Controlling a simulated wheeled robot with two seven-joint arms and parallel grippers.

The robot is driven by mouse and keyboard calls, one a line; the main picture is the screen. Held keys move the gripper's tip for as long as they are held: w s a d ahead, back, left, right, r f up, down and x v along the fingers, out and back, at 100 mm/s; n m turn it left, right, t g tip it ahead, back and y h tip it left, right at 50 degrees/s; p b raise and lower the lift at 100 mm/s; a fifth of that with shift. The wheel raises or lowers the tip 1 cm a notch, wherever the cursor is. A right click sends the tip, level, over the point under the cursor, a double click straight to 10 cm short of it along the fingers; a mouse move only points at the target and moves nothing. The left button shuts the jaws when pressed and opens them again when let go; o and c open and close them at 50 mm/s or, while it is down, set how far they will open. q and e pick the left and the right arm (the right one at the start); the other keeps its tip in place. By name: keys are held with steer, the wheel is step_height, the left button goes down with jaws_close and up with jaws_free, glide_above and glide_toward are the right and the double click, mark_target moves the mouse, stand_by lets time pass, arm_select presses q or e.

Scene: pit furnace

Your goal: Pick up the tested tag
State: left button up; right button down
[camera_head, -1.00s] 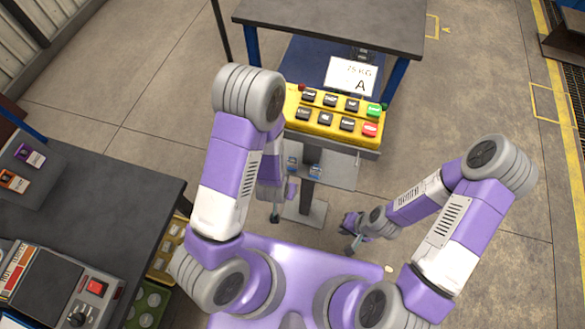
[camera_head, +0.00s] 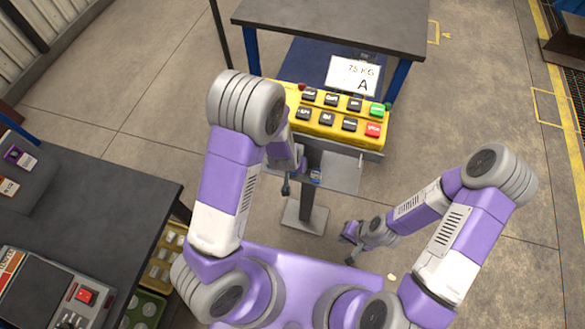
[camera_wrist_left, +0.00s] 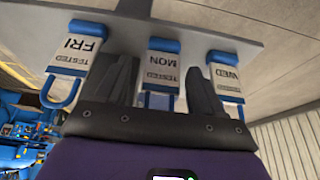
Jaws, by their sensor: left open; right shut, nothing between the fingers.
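In the left wrist view three white tags with blue tops and blue loops hang in a row from a grey plate (camera_wrist_left: 225,38). The left tag (camera_wrist_left: 75,52) reads TESTED FRI, the middle tag (camera_wrist_left: 160,72) TESTED MON. The right tag (camera_wrist_left: 226,76) seems to read WED, partly covered by a finger. My left gripper (camera_wrist_left: 158,66) is open, with one dark finger on each side of the middle tag. I cannot tell whether they touch it. In the head view my left gripper (camera_head: 286,188) is beside the grey plate. My right gripper (camera_head: 350,259) is shut and empty, low near the floor.
A yellow button panel (camera_head: 335,121) stands above the grey plate on a post, with a sign (camera_head: 353,76) reading 75 KG A behind it. A dark table (camera_head: 335,22) is at the back. A dark bench (camera_head: 90,205) with a control box is at left.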

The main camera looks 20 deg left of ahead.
arm_select(q)
steer(key=shift+f, duration=0.5)
arm_select(e)
steer(key=shift+f, duration=0.3)
arm_select(q)
steer(key=shift+c, duration=0.5)
steer(key=c, duration=0.9)
steer(key=shift+r, duration=0.2)
steer(key=shift+c, duration=0.2)
arm_select(e)
steer(key=shift+r, duration=0.15)
